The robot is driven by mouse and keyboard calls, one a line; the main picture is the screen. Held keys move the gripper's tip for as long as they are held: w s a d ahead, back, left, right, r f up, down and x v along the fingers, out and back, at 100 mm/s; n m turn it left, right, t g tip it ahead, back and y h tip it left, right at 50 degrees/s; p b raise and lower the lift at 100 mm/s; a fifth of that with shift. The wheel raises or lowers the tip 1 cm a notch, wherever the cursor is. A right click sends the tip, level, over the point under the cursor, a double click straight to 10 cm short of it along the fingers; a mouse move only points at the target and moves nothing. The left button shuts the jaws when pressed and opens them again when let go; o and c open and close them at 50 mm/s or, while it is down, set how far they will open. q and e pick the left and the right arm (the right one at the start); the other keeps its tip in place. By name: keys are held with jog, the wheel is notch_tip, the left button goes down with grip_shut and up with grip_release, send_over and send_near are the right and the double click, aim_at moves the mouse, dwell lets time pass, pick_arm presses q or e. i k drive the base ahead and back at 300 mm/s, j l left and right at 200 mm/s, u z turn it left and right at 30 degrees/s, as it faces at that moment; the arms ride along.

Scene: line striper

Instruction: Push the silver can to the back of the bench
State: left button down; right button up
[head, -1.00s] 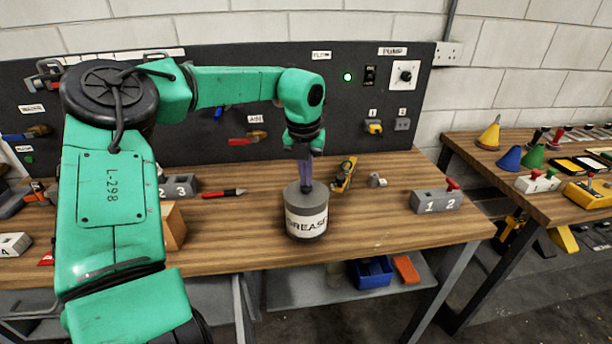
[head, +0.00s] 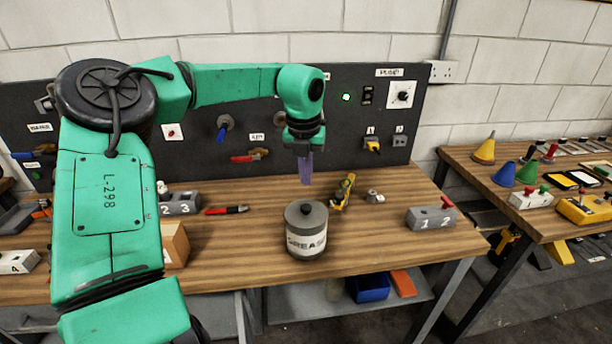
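My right gripper is not in view.
A dark panel (head: 345,125) with valves and switches closes the bench's back. A yellow-handled tool (head: 343,192) and a small metal part (head: 375,196) lie behind and right of the can. A red-black pen (head: 227,210) lies left. A grey switch block (head: 431,217) stands right.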

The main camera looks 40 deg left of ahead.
aim_at(303, 245)
jog(key=k, duration=1.5)
